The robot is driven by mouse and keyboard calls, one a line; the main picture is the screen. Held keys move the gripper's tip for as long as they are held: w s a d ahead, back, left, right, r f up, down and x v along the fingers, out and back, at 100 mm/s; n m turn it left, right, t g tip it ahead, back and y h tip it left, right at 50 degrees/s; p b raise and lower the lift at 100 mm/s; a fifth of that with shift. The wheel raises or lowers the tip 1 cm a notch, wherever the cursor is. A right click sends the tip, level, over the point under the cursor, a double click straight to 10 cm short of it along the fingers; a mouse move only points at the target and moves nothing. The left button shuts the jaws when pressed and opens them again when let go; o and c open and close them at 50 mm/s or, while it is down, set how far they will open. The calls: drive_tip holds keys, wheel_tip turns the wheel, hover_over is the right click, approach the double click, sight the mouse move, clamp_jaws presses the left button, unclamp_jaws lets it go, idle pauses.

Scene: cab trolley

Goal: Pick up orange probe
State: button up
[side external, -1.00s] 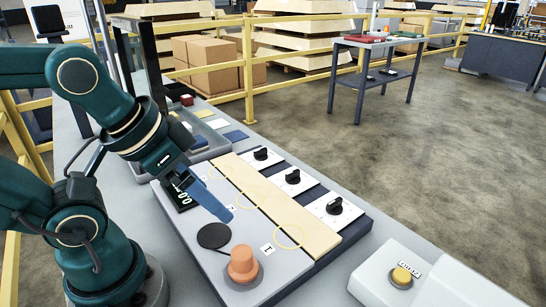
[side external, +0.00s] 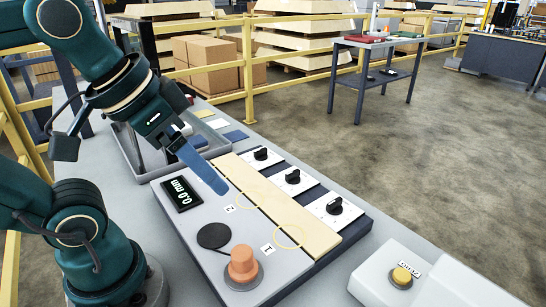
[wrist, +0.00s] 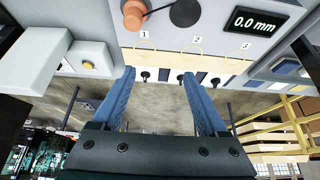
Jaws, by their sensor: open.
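The orange probe (side external: 243,263) stands upright on a dark round base at the near end of the grey panel, beside a black disc (side external: 213,236). In the wrist view the probe (wrist: 134,14) is at the top, left of centre. My gripper (side external: 222,187) hangs above the panel, up and to the left of the probe in the side view, apart from it. Its blue fingers (wrist: 164,75) are spread wide in the wrist view with nothing between them.
A 0.0 mm display (side external: 182,194), a wooden strip (side external: 275,207) and several black knobs (side external: 292,176) are on the panel. A box with a yellow button (side external: 401,276) is at the right. A tray (side external: 135,165) lies behind the panel. Yellow railing (side external: 250,70) stands beyond.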

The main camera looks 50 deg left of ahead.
drive_tip(key=w+a+r+t+y, duration=0.5)
drive_tip(key=w+a+r+t, duration=0.3)
drive_tip(key=w, duration=0.4)
drive_tip(key=w+d+r+m+t+h, duration=0.2)
drive_tip(key=w+r+m+t+h, duration=0.25)
drive_tip(key=w+m, duration=0.2)
drive_tip(key=m+g+h, duration=0.9)
drive_tip(key=g+h, duration=0.3)
drive_tip(key=g, duration=0.3)
hover_over(235, 247)
wheel_tip(235, 247, down, 12)
drive_tip(key=shift+g+h, duration=0.25)
drive_tip(key=shift+g, duration=0.1)
drive_tip(key=f, duration=1.2)
drive_tip(key=shift+a+f, duration=0.3)
drive_tip(key=shift+f, duration=0.05)
drive_tip(key=shift+d+f, duration=0.2)
drive_tip(key=shift+f, duration=0.2)
drive_tip(key=shift+x, duration=2.35)
drive_tip(key=shift+w, duration=0.1)
